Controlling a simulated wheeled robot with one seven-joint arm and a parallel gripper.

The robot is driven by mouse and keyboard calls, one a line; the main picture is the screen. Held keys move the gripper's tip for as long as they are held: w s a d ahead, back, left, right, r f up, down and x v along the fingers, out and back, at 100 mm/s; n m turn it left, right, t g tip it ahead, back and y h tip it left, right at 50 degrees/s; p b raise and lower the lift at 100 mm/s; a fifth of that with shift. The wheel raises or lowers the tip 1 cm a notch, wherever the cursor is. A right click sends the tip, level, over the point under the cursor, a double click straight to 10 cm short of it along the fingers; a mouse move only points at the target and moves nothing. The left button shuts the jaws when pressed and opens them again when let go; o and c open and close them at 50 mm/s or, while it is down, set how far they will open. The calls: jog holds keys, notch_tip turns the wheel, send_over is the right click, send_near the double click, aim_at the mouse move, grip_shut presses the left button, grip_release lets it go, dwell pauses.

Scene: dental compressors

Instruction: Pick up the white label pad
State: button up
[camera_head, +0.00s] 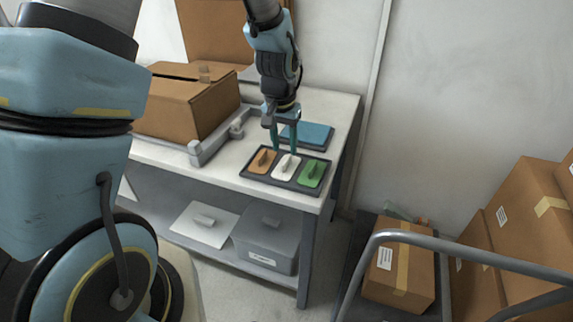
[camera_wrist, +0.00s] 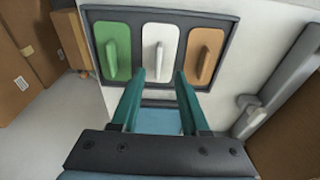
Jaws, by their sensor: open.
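The white label pad (camera_head: 286,167) lies in the middle slot of a dark tray (camera_head: 301,187) on the table, between an orange pad (camera_head: 262,160) and a green pad (camera_head: 312,173). It has a raised white grip on top. In the wrist view the white pad (camera_wrist: 159,53) is centred ahead of the fingertips, with the green pad on its left and the orange on its right. My gripper (camera_head: 284,150) has its teal fingers apart, just above the white pad's far end. The fingers (camera_wrist: 160,74) hold nothing; I cannot tell whether they touch the pad.
A blue pad (camera_head: 308,134) lies behind the tray. A grey bin (camera_head: 264,243) is on the lower shelf. A cart with a metal rail (camera_head: 463,255) and boxes stands right.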

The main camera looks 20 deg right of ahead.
aim_at(287, 159)
jog(key=shift+w+d+f+p, duration=0.15)
jog(key=shift+f+p, duration=0.15)
jog(key=shift+f, duration=0.75)
jog(key=shift+s+d+f+p, duration=0.15)
jog(key=shift+f+p, duration=0.1)
jog(key=shift+f, duration=0.75)
jog(key=shift+w, duration=0.1)
grip_shut()
